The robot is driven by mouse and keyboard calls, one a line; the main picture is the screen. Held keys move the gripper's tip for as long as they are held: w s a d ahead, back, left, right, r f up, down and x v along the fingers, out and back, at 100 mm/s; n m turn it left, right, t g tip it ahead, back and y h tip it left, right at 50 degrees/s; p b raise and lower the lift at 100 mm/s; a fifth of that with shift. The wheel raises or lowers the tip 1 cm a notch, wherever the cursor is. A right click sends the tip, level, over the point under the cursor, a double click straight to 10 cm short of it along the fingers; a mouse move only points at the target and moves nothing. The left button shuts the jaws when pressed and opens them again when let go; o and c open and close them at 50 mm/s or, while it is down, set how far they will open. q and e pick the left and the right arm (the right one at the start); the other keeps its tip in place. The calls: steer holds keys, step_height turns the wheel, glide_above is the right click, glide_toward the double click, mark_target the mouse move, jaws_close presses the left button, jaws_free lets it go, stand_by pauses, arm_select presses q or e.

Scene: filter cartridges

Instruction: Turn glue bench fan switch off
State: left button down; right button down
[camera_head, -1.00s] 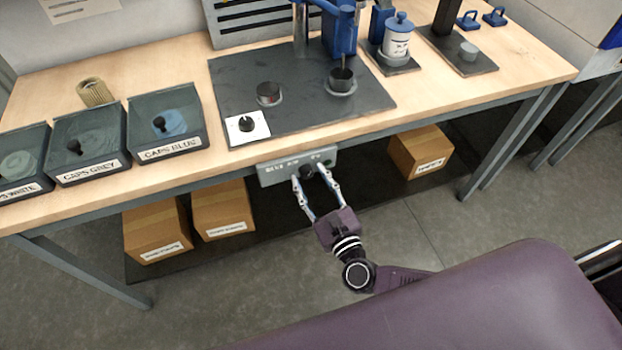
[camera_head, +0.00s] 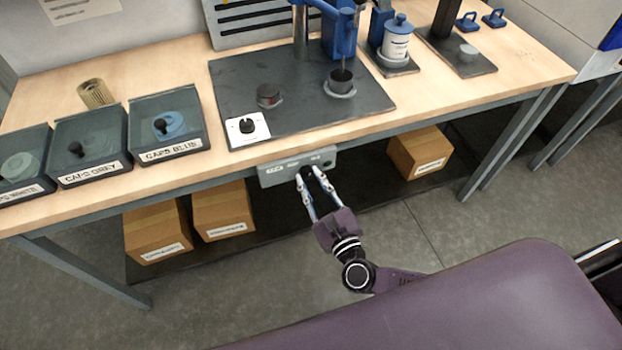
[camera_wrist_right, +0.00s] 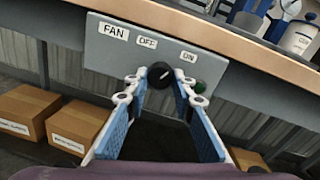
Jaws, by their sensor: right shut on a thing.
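The grey fan switch box (camera_head: 275,177) hangs under the bench's front edge. In the right wrist view the box (camera_wrist_right: 105,55) carries the labels FAN, OFF and ON, with OFF left of ON. Its round black knob (camera_wrist_right: 160,74) sits below and between OFF and ON. A light mark on the knob slants to the upper right, toward ON. A dark green lamp (camera_wrist_right: 200,87) is right of the knob, partly behind a finger. My right gripper (camera_head: 310,176) is shut on the knob, one fingertip on each side. My left gripper is not in view.
Lidded cap bins (camera_head: 165,125) stand left. Cardboard boxes (camera_head: 222,210) sit on the shelf below. Open floor lies in front.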

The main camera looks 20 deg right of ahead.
steer(key=n+p, duration=0.2)
steer(key=n, duration=0.1)
steer(key=n+p, duration=0.2)
steer(key=n, duration=0.1)
steer(key=shift+r+n+g, duration=0.2)
steer(key=shift+n+g, duration=0.1)
steer(key=n+p, duration=0.1)
steer(key=n, duration=0.2)
steer(key=shift+h+p, duration=0.3)
steer(key=shift+p, duration=0.1)
steer(key=shift+n+p, duration=0.5)
steer(key=shift+n, duration=0.8)
steer(key=c, duration=1.6)
jaws_free()
steer(key=shift+s, duration=0.1)
steer(key=s, duration=1.1)
steer(key=shift+s+d+r, duration=0.35)
steer(key=shift+s+r, duration=0.05)
